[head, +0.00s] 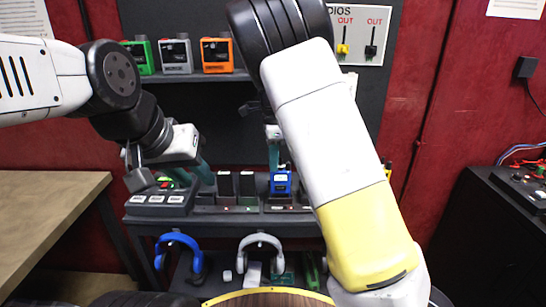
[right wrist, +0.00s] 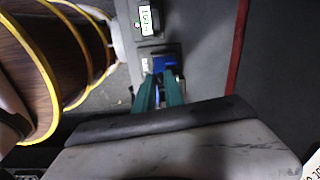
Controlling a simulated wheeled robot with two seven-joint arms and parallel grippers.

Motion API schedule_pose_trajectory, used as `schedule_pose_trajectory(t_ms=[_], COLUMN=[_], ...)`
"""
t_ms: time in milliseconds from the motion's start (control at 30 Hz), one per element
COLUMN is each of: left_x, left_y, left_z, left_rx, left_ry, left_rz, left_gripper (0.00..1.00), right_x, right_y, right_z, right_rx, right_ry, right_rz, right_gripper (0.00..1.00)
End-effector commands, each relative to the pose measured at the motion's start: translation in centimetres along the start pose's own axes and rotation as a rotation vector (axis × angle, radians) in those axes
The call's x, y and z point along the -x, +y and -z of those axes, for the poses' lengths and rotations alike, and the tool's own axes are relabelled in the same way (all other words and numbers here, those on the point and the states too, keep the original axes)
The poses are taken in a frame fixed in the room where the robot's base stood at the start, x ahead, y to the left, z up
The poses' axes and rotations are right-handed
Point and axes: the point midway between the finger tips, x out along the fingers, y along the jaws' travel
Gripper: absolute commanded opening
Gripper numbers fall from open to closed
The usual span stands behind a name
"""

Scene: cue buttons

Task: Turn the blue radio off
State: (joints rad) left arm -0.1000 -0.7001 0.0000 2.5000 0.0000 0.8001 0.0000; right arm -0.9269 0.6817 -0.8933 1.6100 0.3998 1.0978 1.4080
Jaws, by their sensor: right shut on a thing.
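The blue radio (head: 281,183) stands upright in the charger row (head: 240,209) on the bench, beside several dark radios. My right gripper (head: 273,155) reaches down to it from above, partly behind my right arm. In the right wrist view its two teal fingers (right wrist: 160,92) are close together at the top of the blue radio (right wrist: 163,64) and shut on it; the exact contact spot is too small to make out. My left gripper (head: 172,178) is over the left end of the bench, its fingers apart, with no object visibly held.
Green (head: 140,56), grey (head: 175,55) and orange (head: 216,54) radios stand on the upper shelf. A signboard (head: 372,55) hangs at the back. Blue headphones (head: 179,241) and white headphones (head: 260,241) hang below the bench. A wooden table (head: 45,210) is at left, dark equipment (head: 500,240) at right.

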Motion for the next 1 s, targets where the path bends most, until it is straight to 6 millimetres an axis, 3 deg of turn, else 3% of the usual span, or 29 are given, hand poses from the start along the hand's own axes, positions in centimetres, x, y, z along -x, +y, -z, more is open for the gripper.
schedule_pose_trajectory(t_ms=[200,500,533,633,1000], left_x=[0.00,0.00,0.00,0.00,0.00], left_y=[0.00,0.00,0.00,0.00,0.00], left_z=[0.00,0.00,0.00,0.00,0.00], left_rx=[0.000,0.000,0.000,0.000,0.000], left_ry=[0.000,0.000,0.000,0.000,0.000], left_rz=[0.000,0.000,0.000,0.000,0.000], left_gripper=[0.33,0.33,0.33,0.33,0.33], right_x=[0.04,0.02,0.02,0.01,0.46], right_y=[-0.03,-0.02,-0.02,-0.02,-0.06], right_z=[0.07,0.05,0.04,0.04,0.03], right_rx=[0.182,0.202,0.201,0.201,0.201], right_ry=[-0.007,-0.005,-0.005,-0.005,-0.006], right_rz=[0.001,0.001,0.001,0.001,0.002], right_gripper=[0.00,0.00,0.17,0.36,0.36])
